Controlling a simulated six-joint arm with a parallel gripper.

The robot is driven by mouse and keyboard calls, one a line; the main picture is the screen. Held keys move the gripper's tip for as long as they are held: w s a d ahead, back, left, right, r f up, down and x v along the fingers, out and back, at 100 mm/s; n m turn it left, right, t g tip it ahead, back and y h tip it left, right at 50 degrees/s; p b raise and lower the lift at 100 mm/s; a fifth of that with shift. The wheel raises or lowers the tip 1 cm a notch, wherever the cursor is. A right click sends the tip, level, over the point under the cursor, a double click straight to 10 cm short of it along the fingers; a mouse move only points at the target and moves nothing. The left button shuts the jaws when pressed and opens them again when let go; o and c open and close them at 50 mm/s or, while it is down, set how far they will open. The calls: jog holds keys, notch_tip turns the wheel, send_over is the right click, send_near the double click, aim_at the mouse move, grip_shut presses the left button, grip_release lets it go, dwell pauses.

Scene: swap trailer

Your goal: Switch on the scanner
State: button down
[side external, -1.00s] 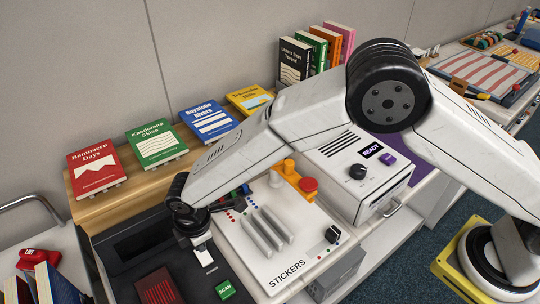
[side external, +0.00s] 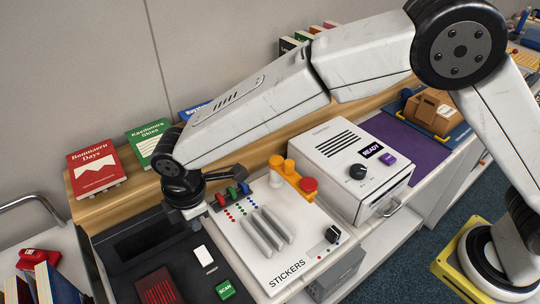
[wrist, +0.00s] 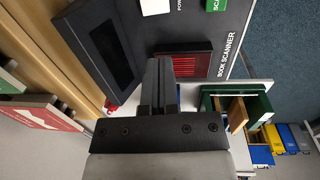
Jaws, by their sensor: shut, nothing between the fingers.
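The book scanner is a black unit (side external: 118,272) at the lower left of the side view, and its labelled edge shows in the wrist view (wrist: 228,55). It has a white power switch (side external: 204,256), a green SCAN button (side external: 225,290), a dark screen recess (side external: 140,243) and a window with red lines (side external: 157,288). The switch (wrist: 155,6) is cut off at the top of the wrist view. Its pressed or unpressed state cannot be told. My gripper (wrist: 159,72) is shut and empty, apart from the switch. In the side view its fingertips are hard to make out near the scanner's back right.
A white STICKERS panel (side external: 270,262) with raised slats and a dark knob stands right of the scanner. Beyond it is a white box (side external: 335,165) with a READY display. Books (side external: 92,165) stand along the wooden ledge. A green crate (wrist: 262,106) shows in the wrist view.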

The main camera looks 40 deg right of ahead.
aim_at(201, 250)
jog(key=shift+w+t, duration=0.3)
jog(key=shift+w, duration=0.35)
jog(key=shift+w+f, duration=0.3)
jog(key=shift+f, duration=2)
jog(key=shift+w+f, duration=0.35)
jog(key=shift+f, duration=2)
jog(key=shift+w+f, duration=0.3)
jog(key=shift+f, duration=2)
